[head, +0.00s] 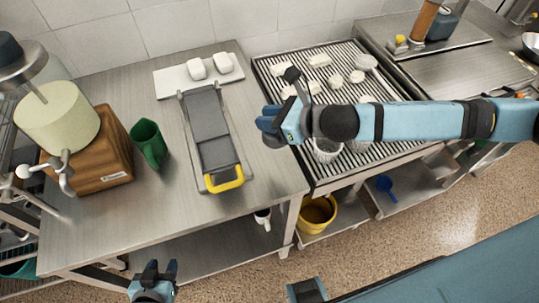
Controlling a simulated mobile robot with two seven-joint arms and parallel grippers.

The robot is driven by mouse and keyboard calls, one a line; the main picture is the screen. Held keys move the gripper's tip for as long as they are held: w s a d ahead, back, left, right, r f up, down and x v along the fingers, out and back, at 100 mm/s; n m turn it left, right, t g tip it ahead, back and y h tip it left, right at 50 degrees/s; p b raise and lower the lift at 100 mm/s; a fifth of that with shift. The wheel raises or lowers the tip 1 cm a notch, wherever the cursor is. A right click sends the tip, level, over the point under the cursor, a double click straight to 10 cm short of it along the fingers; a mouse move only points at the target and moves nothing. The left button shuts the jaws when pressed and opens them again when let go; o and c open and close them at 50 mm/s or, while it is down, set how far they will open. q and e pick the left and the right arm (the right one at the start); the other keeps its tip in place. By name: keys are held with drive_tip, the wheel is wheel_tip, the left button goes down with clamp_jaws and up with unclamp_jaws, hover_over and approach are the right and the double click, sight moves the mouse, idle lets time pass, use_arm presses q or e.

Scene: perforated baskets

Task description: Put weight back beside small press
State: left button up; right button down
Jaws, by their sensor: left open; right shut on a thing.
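My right gripper (271,125) reaches in from the right, over the near left part of the slatted drain table. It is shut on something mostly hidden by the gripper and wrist. A dark rounded knob on a short stem (291,74) shows just above it and may be part of the weight; I cannot tell for sure. On the left, a press-like stand has a cream cylinder (57,118) on a wooden block (103,155), with a metal disc and dark top above; it may be the small press. My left gripper (156,268) is open and empty at the bottom, in front of the steel table.
A grey slicer-like board with a yellow handle (224,180) lies mid-table. A white board (198,75) holds white pieces. Several white pieces lie on the slatted drain table (385,72). A yellow bucket (318,212) is below.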

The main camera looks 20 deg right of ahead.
wheel_tip(320, 180, down, 14)
drive_tip(key=shift+r+b, duration=0.2)
drive_tip(key=shift+b, duration=0.45)
drive_tip(key=shift+f, duration=0.15)
drive_tip(key=c, duration=0.9)
unclamp_jaws()
drive_tip(key=shift+f, duration=0.1)
drive_tip(key=shift+c, duration=0.2)
drive_tip(key=shift+d+r, duration=0.15)
drive_tip(key=shift+r, duration=0.05)
drive_tip(key=b+v, duration=0.1)
drive_tip(key=v, duration=1)
drive_tip(key=shift+s+r, duration=0.2)
drive_tip(key=shift+s, duration=0.15)
